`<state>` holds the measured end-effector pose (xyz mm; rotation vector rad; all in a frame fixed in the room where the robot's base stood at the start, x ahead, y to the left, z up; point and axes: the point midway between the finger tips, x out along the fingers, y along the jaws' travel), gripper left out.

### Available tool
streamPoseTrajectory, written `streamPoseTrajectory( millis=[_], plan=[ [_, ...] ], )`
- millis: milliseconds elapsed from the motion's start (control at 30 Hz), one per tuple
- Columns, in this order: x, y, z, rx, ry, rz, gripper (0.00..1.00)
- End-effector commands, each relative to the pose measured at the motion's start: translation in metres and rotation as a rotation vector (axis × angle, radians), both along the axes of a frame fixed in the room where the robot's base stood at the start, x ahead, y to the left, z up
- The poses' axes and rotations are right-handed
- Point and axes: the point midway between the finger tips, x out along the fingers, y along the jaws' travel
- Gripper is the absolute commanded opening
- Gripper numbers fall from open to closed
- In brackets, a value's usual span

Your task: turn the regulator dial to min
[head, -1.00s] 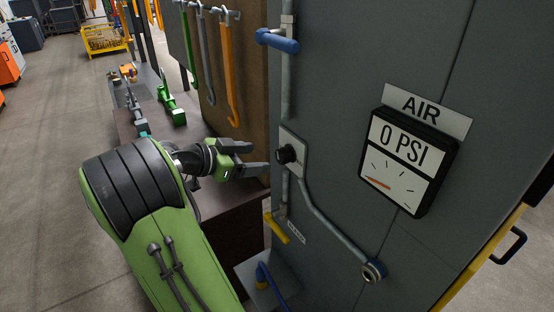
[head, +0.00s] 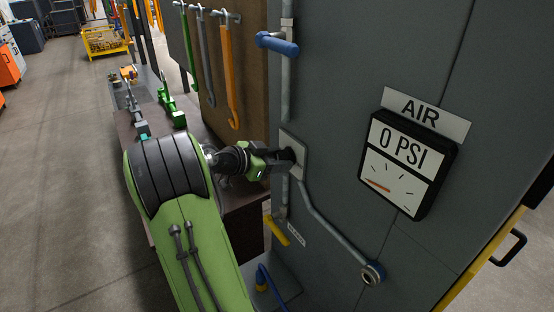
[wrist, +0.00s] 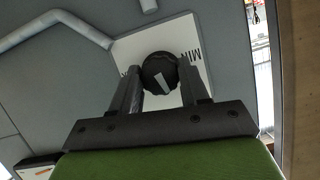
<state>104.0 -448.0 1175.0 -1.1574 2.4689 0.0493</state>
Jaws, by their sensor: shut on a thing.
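The black regulator dial (wrist: 160,72) sits on a white plate (wrist: 196,40) on the grey panel. In the wrist view its pale pointer line slants, and "MIN" is printed on the plate at the upper right of the dial. My gripper (wrist: 160,80) has one finger on each side of the dial and is shut on it. In the head view my gripper (head: 286,160) reaches the plate (head: 299,150) from the left and mostly hides the dial. The gauge (head: 406,162) under the AIR sign reads 0 PSI.
A blue-handled valve (head: 278,43) is above the dial on the pipe. A yellow handle (head: 277,231) is below it. Grey pipe (head: 325,229) runs down right to a round fitting (head: 373,272). Hooks and tools hang at the left over a bench.

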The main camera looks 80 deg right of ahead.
Motion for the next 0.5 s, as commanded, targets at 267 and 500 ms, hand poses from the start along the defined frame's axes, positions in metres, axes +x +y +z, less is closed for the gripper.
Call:
streamPoseTrajectory(
  millis=[267, 500],
  plan=[
    [0.0002, 0.0001, 0.0006, 0.009, 0.01, 0.0, 0.14],
    [0.0013, -0.0004, 0.0023, 0.072, 0.082, 0.001, 0.14]
  ],
)
